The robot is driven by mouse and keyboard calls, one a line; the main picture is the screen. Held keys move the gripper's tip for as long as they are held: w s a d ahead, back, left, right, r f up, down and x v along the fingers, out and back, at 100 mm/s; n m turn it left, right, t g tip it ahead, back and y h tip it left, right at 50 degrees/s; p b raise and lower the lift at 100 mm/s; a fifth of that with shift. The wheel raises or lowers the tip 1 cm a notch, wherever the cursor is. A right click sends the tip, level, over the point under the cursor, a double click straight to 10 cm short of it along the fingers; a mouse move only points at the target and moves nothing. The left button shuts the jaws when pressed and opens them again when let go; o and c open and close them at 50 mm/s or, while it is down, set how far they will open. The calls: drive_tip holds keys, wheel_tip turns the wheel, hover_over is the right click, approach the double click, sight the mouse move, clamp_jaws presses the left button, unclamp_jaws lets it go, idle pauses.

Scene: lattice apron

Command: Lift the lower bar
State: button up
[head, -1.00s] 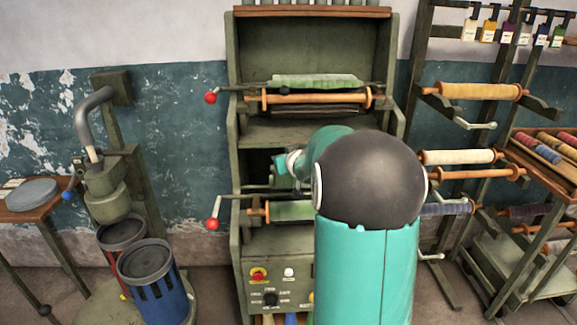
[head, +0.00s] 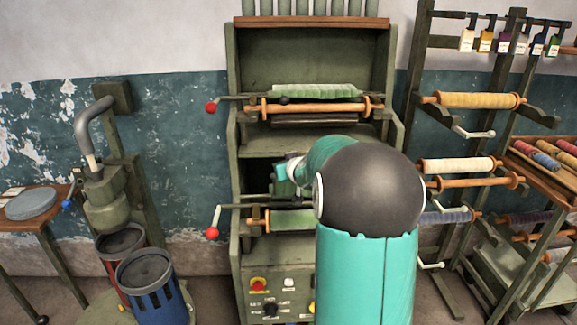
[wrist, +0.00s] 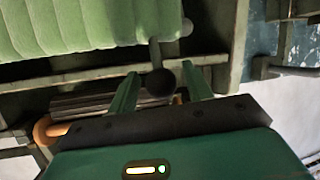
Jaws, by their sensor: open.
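The lower bar (head: 238,205) is a thin dark bar across the green machine, just above the lower green roller (head: 290,218). A crank with a red knob (head: 212,233) hangs at its left end. My arm hides the bar's middle and right in the head view. My gripper (head: 281,172) is in the bay just above that bar. In the wrist view my gripper (wrist: 160,70) is open, with a dark ball knob (wrist: 160,84) on a short stem between its two green fingers. A pale bar (wrist: 80,75) and a ribbed green roller (wrist: 85,25) lie beyond. I cannot tell whether the fingers touch the knob.
An upper bar with another red knob (head: 211,107) and a wooden roller (head: 320,107) are above. A control panel (head: 280,285) is below. A rack with yarn rollers (head: 480,100) stands at the right; a pump (head: 105,200) and blue bin (head: 152,285) stand at the left.

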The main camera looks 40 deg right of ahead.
drive_tip(key=v, duration=1.3)
drive_tip(key=shift+s+a, duration=0.25)
drive_tip(key=shift+r, duration=0.25)
